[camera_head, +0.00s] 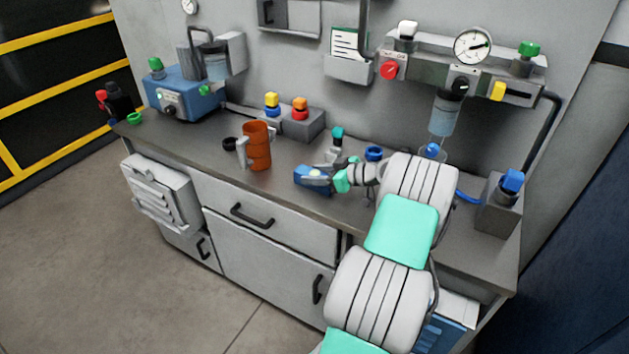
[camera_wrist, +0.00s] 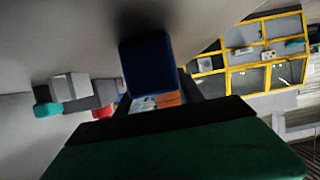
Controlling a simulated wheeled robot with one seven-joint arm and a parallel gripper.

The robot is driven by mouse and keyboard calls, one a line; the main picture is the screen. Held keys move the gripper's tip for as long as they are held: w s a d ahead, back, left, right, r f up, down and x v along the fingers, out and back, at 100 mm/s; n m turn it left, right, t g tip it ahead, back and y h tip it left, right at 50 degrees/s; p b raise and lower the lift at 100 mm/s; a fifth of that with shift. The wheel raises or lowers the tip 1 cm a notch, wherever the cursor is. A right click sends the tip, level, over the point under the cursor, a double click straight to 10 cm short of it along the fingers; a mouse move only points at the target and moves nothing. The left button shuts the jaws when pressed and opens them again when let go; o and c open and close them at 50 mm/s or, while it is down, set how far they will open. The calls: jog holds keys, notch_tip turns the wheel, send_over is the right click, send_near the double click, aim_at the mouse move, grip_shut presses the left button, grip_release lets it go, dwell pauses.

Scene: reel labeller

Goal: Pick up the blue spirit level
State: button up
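The blue spirit level (camera_head: 312,187) is a short blue block with a small yellow spot, at the middle of the bench in the head view. In the wrist view it is a dark blue block (camera_wrist: 147,68) at the fingertips. My gripper (camera_head: 322,179) reaches it from the right, with a grey finger across its near side. In the wrist view the dark fingers (camera_wrist: 155,92) lie close along both edges of the block, with no clear gap. Part of the level is hidden by the finger. I cannot tell whether it touches the bench.
An orange mug (camera_head: 258,150) stands left of the level. A grey button box (camera_head: 300,122) is behind it. A teal-capped bottle (camera_head: 337,146) and a blue-ringed item (camera_head: 374,154) stand close behind my gripper.

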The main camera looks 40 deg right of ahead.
grip_shut()
jog(key=shift+r, duration=0.1)
dwell(0.4)
